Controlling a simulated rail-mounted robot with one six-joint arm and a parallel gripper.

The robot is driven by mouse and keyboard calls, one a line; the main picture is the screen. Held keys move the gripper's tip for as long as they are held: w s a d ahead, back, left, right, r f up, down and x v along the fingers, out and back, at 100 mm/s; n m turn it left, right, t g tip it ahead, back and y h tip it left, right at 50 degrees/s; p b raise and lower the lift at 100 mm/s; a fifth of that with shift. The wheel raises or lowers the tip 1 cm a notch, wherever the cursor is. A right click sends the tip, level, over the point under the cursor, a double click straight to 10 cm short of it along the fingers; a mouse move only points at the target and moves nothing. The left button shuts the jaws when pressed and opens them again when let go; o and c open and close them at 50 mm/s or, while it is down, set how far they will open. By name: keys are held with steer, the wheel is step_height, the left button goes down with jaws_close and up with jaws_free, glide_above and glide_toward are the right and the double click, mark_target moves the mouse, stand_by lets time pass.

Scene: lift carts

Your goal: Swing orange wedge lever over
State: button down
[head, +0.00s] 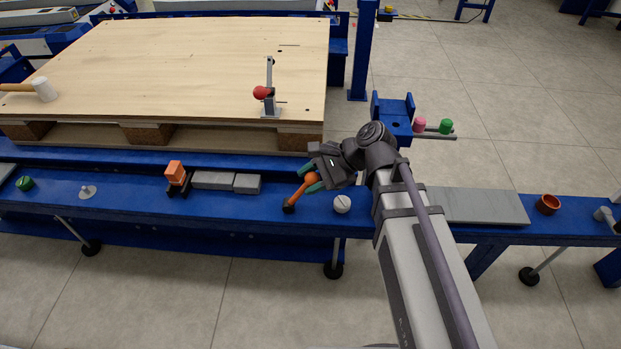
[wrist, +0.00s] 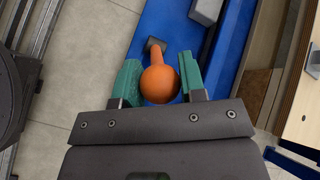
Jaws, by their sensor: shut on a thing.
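The orange lever (head: 299,190) rises at a tilt from a small dark base on the blue rail and ends in a round orange knob. My gripper (head: 312,181) is shut on the knob from the right in the head view. In the wrist view the orange knob (wrist: 160,84) sits between the two green fingertips of my gripper (wrist: 159,82), with the lever's shaft running up to its dark base. The finger contact is partly hidden in the head view.
An orange block (head: 175,172) on a dark holder and grey blocks (head: 214,180) stand left on the rail. A wooden pallet (head: 180,60) with a red-knobbed clamp (head: 262,93) lies behind.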

steer(key=shift+d+f, duration=0.1)
steer(key=c, duration=0.7)
jaws_free()
steer(key=p+v, duration=0.7)
steer(key=v, duration=0.4)
